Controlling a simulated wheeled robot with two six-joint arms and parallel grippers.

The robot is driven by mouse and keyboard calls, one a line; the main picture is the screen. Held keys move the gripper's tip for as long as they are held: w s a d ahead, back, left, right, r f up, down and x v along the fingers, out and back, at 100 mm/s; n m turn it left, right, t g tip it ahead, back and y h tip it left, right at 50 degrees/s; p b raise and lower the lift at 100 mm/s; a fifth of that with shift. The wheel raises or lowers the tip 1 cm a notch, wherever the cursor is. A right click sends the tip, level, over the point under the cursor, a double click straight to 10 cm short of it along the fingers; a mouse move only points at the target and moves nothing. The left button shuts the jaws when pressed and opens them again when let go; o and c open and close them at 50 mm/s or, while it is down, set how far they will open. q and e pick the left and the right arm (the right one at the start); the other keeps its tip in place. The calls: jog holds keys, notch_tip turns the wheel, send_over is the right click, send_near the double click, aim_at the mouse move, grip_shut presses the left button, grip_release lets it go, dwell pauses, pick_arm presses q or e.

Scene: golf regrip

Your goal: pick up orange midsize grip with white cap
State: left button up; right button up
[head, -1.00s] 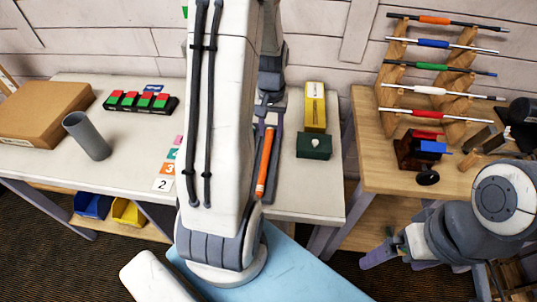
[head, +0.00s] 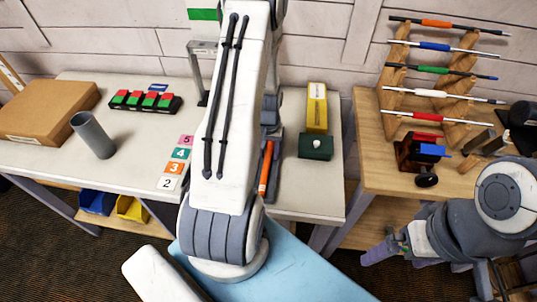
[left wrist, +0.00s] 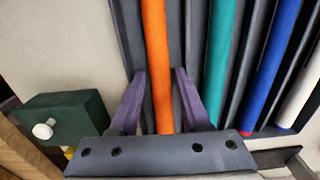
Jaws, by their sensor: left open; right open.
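In the left wrist view the orange grip (left wrist: 156,60) lies in a dark grey slotted tray (left wrist: 127,22). My left gripper (left wrist: 160,74) is open, with one purple finger on each side of the orange grip and gaps showing between. The grip's near end is hidden behind the gripper's palm, and no white cap shows. My right gripper (head: 383,250) is open and empty, low at the right, in front of the wooden table.
Teal (left wrist: 218,60), blue (left wrist: 270,65) and white (left wrist: 300,90) grips lie right of the orange one. A dark green box (head: 316,147) with a white knob and a yellow box (head: 317,108) stand beside the tray. A wooden rack (head: 390,85) holds several shafts.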

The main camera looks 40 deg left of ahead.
pick_arm(q)
jog(key=shift+f, duration=0.1)
grip_shut()
